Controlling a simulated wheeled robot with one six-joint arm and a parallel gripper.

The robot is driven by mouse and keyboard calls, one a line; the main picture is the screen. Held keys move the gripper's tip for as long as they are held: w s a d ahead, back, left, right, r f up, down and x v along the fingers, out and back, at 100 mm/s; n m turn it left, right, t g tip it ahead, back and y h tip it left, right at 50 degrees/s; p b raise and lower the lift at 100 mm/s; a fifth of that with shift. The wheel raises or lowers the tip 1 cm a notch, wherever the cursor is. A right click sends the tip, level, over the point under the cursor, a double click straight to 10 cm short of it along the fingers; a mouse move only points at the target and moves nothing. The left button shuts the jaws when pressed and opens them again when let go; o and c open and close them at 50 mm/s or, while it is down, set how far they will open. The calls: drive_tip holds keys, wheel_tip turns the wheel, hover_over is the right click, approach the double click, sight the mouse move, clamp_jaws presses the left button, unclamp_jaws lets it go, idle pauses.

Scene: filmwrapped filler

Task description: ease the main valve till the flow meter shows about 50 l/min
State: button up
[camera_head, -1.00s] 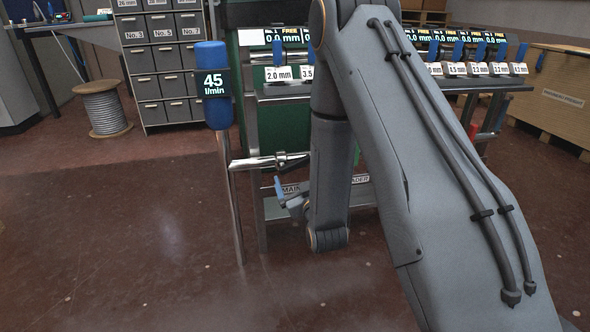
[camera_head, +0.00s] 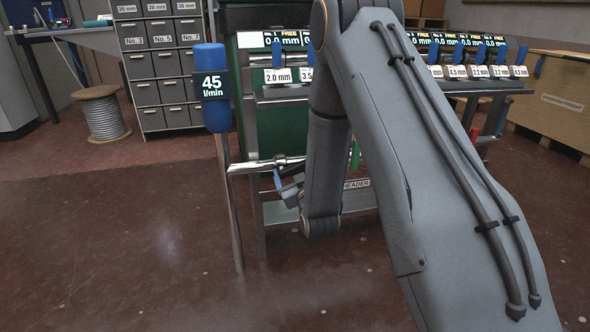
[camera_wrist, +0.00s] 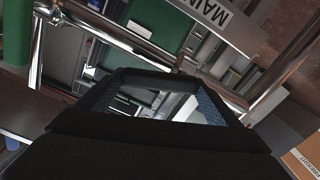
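The flow meter (camera_head: 212,88) is a blue upright cylinder on a metal post, with a dark display reading 45 l/min. A shiny horizontal pipe (camera_head: 255,165) runs right from that post to a clamp-like fitting. A small blue piece (camera_head: 278,181) is below the fitting; I cannot tell if it is the valve's handle or part of my gripper. In the wrist view my gripper (camera_wrist: 158,88) is a black frame around a gap, with a blue textured patch on its right inner side. I cannot tell if it holds anything. The main valve is not clearly visible.
A sign reading MAIN (camera_wrist: 212,12) is in the wrist view; part of it, reading EADER, shows in the head view (camera_head: 357,184). The rack (camera_head: 262,92) carries displays and number tags. A cable spool (camera_head: 102,115) and drawers (camera_head: 160,65) stand behind. The left floor is clear.

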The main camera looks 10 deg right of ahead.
drive_tip(key=shift+c, duration=1)
drive_tip(key=shift+f+m+p, duration=0.2)
drive_tip(key=shift+m+p, duration=0.25)
drive_tip(key=shift+m, duration=0.05)
drive_tip(key=o, duration=1.4)
drive_tip(key=shift+s, duration=0.1)
drive_tip(key=shift+s+p, duration=1.2)
drive_tip(key=shift+s, duration=2.65)
